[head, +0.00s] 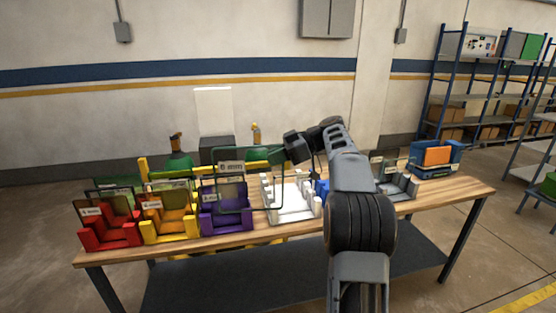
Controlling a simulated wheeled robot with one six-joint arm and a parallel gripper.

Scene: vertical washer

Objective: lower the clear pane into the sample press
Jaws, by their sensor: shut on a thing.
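A clear pane (258,180) with a thin dark rim hangs upright above the table, in front of the purple and white holders as I see it. A small white label (230,167) is near its upper left. My gripper (288,150) is shut on the pane at its upper right edge; the fingertips are small and partly hidden. Open slotted holders stand in a row: red (108,236), yellow (170,232), purple (226,221), white (293,206) and grey (398,187). I cannot read which one is the sample press. The pane's height above the holders is unclear.
The holders stand on a wooden table (450,191). Green pieces (180,166) stand behind them. A blue holder (321,190) is partly hidden by my arm. A blue bin (446,165) with an orange block is at the right end. Shelves (480,95) stand behind.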

